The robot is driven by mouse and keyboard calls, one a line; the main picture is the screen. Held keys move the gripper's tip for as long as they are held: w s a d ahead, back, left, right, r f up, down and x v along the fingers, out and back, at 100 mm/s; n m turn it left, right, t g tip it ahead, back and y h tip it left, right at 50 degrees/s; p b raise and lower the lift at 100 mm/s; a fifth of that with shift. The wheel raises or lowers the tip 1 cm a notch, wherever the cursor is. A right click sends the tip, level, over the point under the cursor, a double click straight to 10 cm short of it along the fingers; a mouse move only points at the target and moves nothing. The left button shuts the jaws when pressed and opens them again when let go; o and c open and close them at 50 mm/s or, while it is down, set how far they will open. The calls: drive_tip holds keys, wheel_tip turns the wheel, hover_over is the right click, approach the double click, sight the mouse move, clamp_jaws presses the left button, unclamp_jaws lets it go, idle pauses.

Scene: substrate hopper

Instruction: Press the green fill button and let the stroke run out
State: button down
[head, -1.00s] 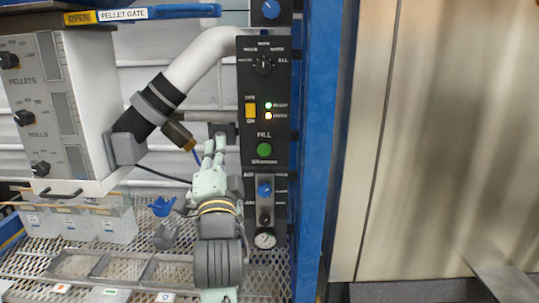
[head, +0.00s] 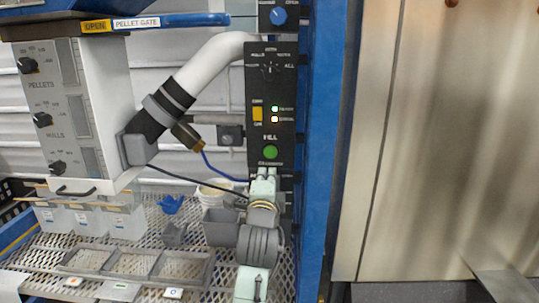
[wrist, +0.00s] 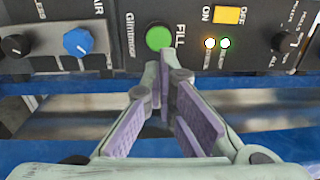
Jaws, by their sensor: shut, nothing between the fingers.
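The green fill button (head: 270,152) sits low on the black control panel (head: 284,100), under the word FILL. It also shows in the wrist view (wrist: 159,38), with the panel turned on its side. My gripper (head: 265,172) is shut and empty, with its fingertips just below the button in the head view. In the wrist view the gripper (wrist: 165,68) has its fingertips together just under the button's lower edge. I cannot tell whether they touch the panel. Two small indicator lamps (head: 275,114) on the panel are lit.
A yellow switch (head: 258,114) and a selector knob (head: 270,69) sit above the button. A blue knob (wrist: 77,42) is beside it in the wrist view. Left are a white pipe (head: 205,72), a hopper box (head: 103,110) and a mesh shelf with trays (head: 130,263). A blue post (head: 325,150) stands right.

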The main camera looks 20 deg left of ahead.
sight(270, 152)
drive_tip(key=p+x, duration=0.1)
drive_tip(key=x, duration=0.3)
drive_tip(key=p+x, duration=0.2)
drive_tip(key=x, duration=0.3)
drive_tip(key=shift+w+r, duration=0.25)
drive_tip(key=shift+w+a+f, duration=0.1)
drive_tip(key=shift+w+a, duration=0.05)
drive_tip(key=shift+w, duration=0.3)
